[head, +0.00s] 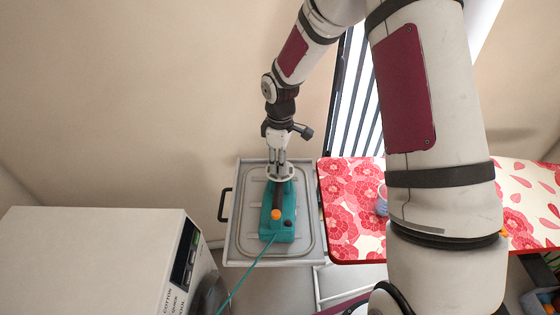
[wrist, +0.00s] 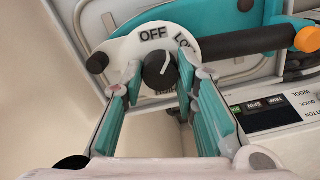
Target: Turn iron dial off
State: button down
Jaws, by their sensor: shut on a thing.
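The teal iron (head: 283,228) lies on a grey tray-topped stand in the head view, with an orange button on its body. Its white dial plate (wrist: 207,46) carries the words OFF and LO, with other lettering partly hidden. The dark round dial knob (wrist: 158,72) has a white mark on it, slanting up toward the area between OFF and LO. My gripper (wrist: 160,74) is shut on the knob, one finger on each side. In the head view my gripper (head: 279,165) points down at the iron's far end, where the knob is hidden.
The grey stand (head: 234,240) has a black handle on its left. A red floral ironing board (head: 345,215) stands close on the right. A white washing machine (head: 90,260) is at lower left. A teal cord (head: 245,276) runs from the iron toward the front.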

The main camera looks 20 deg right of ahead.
jog(key=n, duration=0.7)
dwell(0.6)
jog(key=c, duration=1.2)
grip_release()
jog(key=shift+c, duration=0.2)
notch_tip(320, 180, up, 12)
